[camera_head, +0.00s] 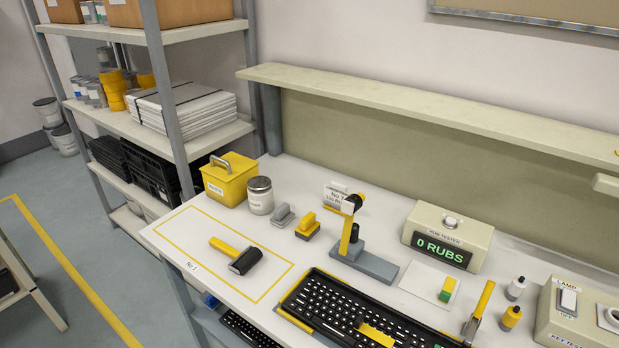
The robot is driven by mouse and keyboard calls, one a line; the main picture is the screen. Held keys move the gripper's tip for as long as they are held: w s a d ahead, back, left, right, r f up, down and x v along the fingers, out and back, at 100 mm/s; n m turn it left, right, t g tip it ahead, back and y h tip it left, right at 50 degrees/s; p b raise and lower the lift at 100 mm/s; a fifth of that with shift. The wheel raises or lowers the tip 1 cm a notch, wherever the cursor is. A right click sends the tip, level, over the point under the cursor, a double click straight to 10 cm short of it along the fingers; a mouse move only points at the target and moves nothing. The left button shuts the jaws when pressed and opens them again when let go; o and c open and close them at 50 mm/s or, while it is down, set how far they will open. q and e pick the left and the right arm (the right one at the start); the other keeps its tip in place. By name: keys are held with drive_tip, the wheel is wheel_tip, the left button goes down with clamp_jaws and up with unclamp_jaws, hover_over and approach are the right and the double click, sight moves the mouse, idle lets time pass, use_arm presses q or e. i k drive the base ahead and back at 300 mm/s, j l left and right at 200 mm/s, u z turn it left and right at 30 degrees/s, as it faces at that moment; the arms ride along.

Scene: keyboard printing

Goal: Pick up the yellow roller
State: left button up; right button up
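The yellow roller (237,256) lies on the white table inside a yellow-outlined rectangle at the table's left end. Its yellow handle points to the upper left and its black roller head is at the lower right. Nothing touches it. Neither of my grippers shows in the head view.
Behind the roller stand a yellow box (229,179), a lidded jar (260,195), a grey stamp (283,215) and a yellow stamp (307,226). A black keyboard (350,307) lies to the right, before a grey stand (361,260) and a rub tester (448,237). Shelving (176,95) rises at left.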

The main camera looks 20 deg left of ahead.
sight(230, 251)
drive_tip(key=i+j, duration=0.1)
drive_tip(key=j, duration=0.35)
drive_tip(key=i+j, duration=0.1)
drive_tip(key=j, duration=0.4)
drive_tip(key=i+j, duration=0.1)
drive_tip(key=j, duration=0.35)
drive_tip(key=j+u, duration=0.05)
